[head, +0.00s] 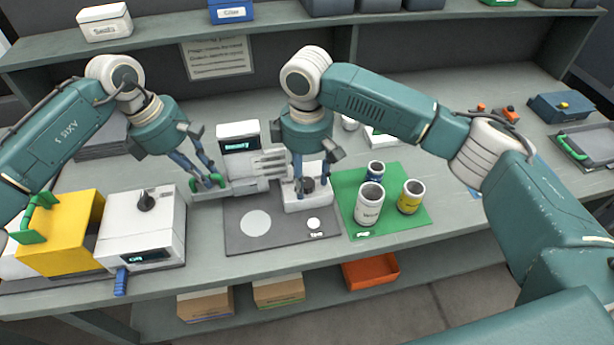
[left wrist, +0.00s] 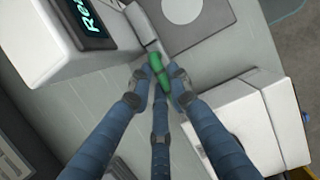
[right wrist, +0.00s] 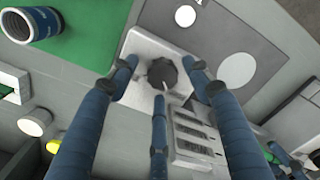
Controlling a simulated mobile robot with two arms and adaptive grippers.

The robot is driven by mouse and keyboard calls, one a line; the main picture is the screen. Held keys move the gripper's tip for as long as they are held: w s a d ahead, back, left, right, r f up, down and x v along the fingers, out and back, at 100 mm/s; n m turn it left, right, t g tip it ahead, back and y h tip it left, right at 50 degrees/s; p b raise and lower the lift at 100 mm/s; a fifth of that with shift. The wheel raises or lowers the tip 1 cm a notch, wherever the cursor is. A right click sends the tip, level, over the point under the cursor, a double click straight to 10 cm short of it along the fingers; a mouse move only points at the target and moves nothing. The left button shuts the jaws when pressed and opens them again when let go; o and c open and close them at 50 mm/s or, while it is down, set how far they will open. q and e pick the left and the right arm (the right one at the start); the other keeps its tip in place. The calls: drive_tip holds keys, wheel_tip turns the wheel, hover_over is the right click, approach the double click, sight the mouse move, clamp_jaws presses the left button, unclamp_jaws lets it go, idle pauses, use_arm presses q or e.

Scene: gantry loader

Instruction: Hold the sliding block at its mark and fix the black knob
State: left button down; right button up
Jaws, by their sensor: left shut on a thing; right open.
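My left gripper (head: 213,182) is shut on a green handle (left wrist: 147,70) at the end of a pale bar (head: 245,187). A white block (head: 305,202) carries a black knob (right wrist: 163,73) and stands at the back right of a dark grey plate (head: 275,238). My right gripper (head: 310,190) is open, with its fingers on either side of the knob in the right wrist view. I cannot tell whether they touch it. The right arm hides part of the block in the head view. I cannot make out the block's mark.
A white device (head: 238,140) with a display stands behind the bar. A green mat (head: 395,231) with several cans lies right of the plate. A white box (head: 140,238) with another dark knob and a yellow box (head: 62,240) stand at left. The plate's front is mostly clear.

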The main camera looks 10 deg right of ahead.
use_arm(q)
drive_tip(key=shift+s+a+f, duration=0.15)
drive_tip(key=shift+s+a, duration=0.05)
use_arm(e)
drive_tip(key=shift+f, duration=0.1)
drive_tip(key=c, duration=1.1)
